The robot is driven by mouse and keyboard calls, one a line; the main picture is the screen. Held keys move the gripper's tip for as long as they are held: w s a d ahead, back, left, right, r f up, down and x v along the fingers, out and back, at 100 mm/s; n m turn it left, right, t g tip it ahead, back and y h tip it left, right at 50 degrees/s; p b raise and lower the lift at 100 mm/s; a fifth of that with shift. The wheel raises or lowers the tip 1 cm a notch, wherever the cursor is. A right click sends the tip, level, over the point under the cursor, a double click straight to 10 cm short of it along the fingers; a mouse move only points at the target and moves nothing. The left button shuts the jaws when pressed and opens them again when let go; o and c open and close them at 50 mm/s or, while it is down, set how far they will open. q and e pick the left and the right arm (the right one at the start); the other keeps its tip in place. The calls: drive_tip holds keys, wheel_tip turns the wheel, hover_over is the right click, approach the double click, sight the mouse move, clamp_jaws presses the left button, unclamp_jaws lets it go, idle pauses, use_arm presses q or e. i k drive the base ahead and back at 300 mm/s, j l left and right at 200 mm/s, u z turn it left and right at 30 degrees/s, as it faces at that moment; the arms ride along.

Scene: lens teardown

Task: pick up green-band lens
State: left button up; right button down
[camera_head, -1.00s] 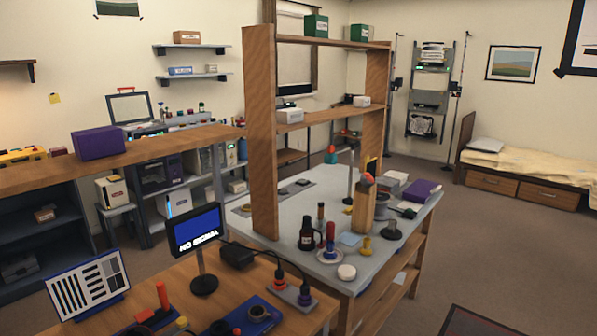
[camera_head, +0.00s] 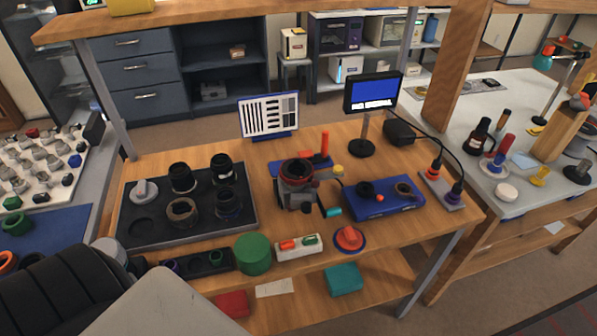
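A dark tray (camera_head: 150,229) on the wooden bench holds several lenses in round wells. Two black lenses stand at the back, one at the middle (camera_head: 182,177) and one at the right (camera_head: 222,168). In front are a brownish ring-like lens (camera_head: 183,212) and a dark lens (camera_head: 228,203). A light grey knobbed part (camera_head: 144,191) sits at the tray's back left. I cannot make out a green band on any lens. Neither of my grippers is in view.
A green cylinder (camera_head: 253,254), a black strip holder (camera_head: 190,265) and a red-topped round part (camera_head: 349,239) line the front edge. A clamp-like device (camera_head: 297,184), a blue box (camera_head: 384,199) and a small monitor (camera_head: 372,93) stand to the right. An overhead shelf (camera_head: 200,18) crosses the back.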

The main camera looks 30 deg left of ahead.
sight(221, 166)
drive_tip(key=k+u, duration=0.15)
drive_tip(key=u, duration=0.25)
drive_tip(key=k+u, duration=0.1)
drive_tip(key=u, duration=1)
